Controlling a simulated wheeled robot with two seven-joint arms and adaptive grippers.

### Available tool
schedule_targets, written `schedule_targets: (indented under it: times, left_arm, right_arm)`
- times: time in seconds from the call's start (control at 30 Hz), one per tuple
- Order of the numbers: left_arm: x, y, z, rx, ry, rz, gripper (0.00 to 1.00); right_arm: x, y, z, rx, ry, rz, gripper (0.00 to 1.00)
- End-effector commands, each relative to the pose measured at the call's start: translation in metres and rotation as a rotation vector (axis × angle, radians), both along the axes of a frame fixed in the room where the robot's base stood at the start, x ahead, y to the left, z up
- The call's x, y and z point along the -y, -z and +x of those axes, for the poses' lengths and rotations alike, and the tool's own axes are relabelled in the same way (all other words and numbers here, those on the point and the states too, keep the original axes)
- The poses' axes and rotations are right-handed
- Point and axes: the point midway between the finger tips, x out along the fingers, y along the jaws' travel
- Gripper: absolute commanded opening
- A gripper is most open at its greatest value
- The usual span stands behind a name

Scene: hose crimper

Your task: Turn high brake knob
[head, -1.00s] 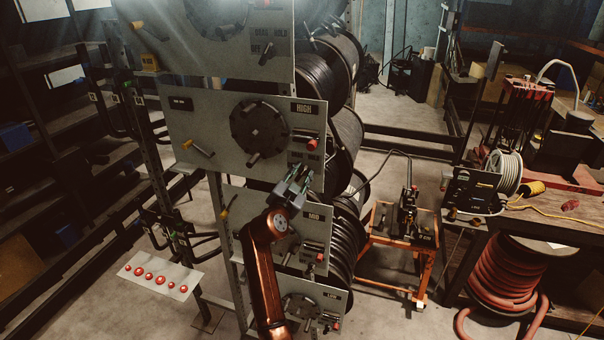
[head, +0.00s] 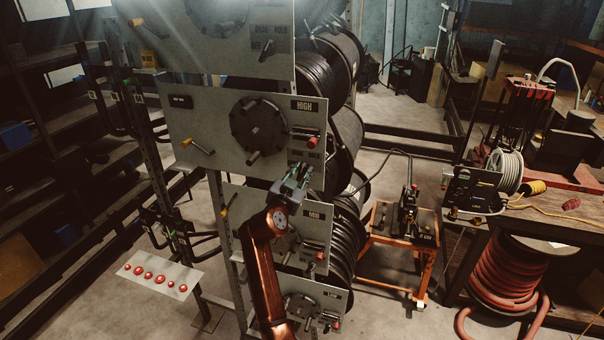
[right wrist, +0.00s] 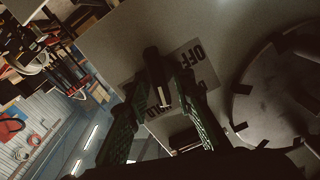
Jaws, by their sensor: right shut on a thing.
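The high panel (head: 200,130) is a grey plate marked HIGH with a round dark disc (head: 258,128). Its brake knob (right wrist: 155,68) is a small black handle on a plate (right wrist: 190,70) lettered OFF and HOLD, seen in the right wrist view. In the head view the knob is hidden behind my fingers. My right gripper (head: 300,174) is at the panel's lower right corner, below the red-tipped lever. In the right wrist view the green fingers of my right gripper (right wrist: 163,92) are on both sides of the knob, shut on it. My left gripper is not in view.
A red-tipped lever (head: 308,139) sticks out just above my right gripper. The mid panel (head: 240,198) and a low panel lie below, close to my arm. Black hose reels (head: 345,135) stand behind. An orange cart (head: 372,250) stands to the right.

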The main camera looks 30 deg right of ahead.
Motion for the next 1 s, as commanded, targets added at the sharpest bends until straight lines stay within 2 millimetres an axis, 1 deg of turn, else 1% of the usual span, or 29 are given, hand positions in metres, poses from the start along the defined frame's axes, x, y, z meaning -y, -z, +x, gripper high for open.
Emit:
schedule_targets:
  times: [0.27, 0.6, 0.8, 1.0]
  left_arm:
    - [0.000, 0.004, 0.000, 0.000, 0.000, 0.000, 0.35]
    - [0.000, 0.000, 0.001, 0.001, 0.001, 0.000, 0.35]
    - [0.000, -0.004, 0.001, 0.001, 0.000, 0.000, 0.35]
    - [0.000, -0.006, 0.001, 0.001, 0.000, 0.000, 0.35]
  right_arm:
    - [-0.001, 0.000, 0.002, -0.197, 0.001, -0.169, 0.00]
    - [-0.003, -0.002, 0.004, -0.425, 0.000, -0.365, 0.00]
    - [-0.004, -0.001, 0.004, -0.524, 0.000, -0.450, 0.00]
    - [-0.005, -0.001, 0.005, -0.586, -0.001, -0.504, 0.00]
